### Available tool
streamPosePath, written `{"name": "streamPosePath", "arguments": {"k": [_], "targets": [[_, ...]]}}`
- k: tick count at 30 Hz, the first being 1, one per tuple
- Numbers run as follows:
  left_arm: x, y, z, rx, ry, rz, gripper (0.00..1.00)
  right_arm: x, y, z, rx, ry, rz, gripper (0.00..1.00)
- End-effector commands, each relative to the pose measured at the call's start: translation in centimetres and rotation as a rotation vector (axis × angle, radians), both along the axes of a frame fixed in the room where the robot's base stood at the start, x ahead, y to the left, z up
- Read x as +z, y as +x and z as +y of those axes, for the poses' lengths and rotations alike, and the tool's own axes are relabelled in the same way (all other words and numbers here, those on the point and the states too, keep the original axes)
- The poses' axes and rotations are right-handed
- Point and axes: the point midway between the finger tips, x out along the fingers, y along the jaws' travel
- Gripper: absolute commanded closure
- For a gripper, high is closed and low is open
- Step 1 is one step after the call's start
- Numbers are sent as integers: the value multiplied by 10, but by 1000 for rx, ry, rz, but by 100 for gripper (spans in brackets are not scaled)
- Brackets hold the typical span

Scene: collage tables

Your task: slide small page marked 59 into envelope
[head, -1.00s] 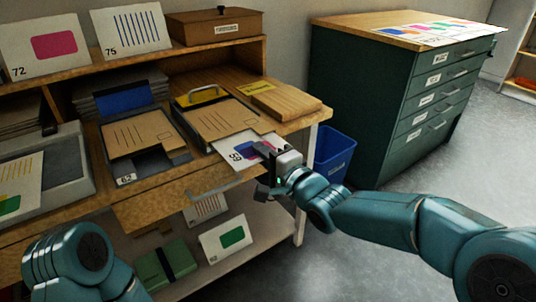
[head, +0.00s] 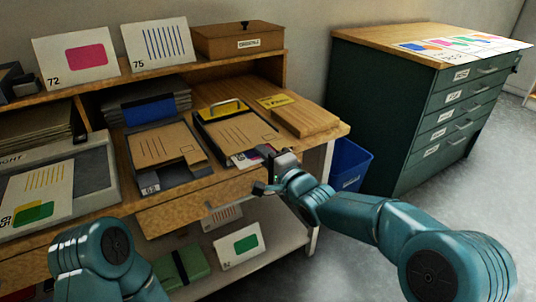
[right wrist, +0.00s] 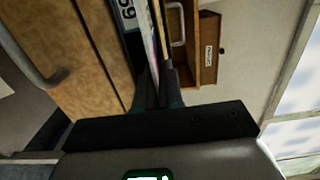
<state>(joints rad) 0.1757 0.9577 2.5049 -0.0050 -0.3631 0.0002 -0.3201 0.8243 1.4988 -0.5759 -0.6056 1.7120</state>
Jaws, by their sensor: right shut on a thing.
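The small white page (head: 246,158) shows only as a strip with a bit of pink at the front of the right-hand brown envelope (head: 240,131). The rest of it appears to be inside the envelope. The envelope lies on a dark tray with a yellow clip (head: 223,106). My right gripper (head: 268,159) is shut on the page's outer edge, close to the envelope's mouth. In the right wrist view, the page (right wrist: 151,45) is edge-on between the fingers (right wrist: 158,88), beside a label reading 59 (right wrist: 126,12). My left gripper is out of view.
Another envelope (head: 165,148) lies on the neighbouring tray. A wooden block (head: 304,118) sits right of the envelope. Cards 72 (head: 75,62) and 75 (head: 157,45) stand on the shelf. A blue bin (head: 349,165) and green cabinet (head: 400,120) stand to the right.

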Motion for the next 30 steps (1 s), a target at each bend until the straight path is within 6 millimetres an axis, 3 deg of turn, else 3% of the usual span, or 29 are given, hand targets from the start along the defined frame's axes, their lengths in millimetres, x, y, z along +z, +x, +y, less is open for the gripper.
{"name": "streamPosePath", "arguments": {"k": [14, 18, 30], "targets": [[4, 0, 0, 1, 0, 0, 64, 0, 5, 4, 0, 0, 0, 100], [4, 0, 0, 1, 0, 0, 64, 0, 5, 4, 0, 0, 0, 64], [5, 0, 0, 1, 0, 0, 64, 0, -1, -2, -1, 0, 1, 64]]}}
